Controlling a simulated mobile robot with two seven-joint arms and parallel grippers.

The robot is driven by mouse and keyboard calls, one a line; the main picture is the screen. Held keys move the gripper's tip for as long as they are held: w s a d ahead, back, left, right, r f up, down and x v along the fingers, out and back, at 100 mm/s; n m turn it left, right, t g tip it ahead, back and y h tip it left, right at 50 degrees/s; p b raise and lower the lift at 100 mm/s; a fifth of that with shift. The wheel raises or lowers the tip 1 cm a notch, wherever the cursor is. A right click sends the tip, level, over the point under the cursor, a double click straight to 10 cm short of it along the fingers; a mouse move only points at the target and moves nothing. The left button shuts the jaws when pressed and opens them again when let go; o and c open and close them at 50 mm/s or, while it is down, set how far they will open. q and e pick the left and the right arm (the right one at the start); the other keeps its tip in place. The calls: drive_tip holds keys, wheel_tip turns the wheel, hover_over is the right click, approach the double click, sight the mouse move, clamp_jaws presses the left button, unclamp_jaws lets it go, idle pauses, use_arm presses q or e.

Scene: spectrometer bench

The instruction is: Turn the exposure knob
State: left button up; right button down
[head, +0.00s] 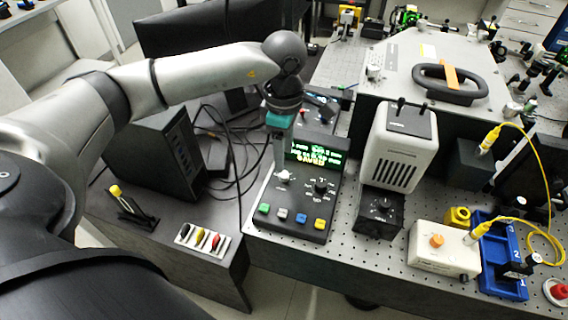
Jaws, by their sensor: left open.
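A control box (294,213) with a lit green display (316,158) stands on the perforated bench top. It has a white knob (284,177) at left, a black knob (321,187) at right and several coloured buttons along its front. I cannot read which knob is labelled exposure. My left gripper (281,166) points down just above or at the white knob and hides the display's left edge. It is open; whether its fingers touch the knob I cannot tell. My right gripper is out of view.
A white lamp-like unit (402,148) and a black box with a dial (379,214) stand right of the control box. Further right are a white box (443,250) and a blue tray (503,272) with a yellow cable. A black computer case (153,160) and loose cables lie left.

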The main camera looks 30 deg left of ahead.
sight(284, 174)
use_arm(q)
wheel_tip(284, 174, up, 9)
drive_tip(key=shift+r, duration=0.15)
idle(0.6)
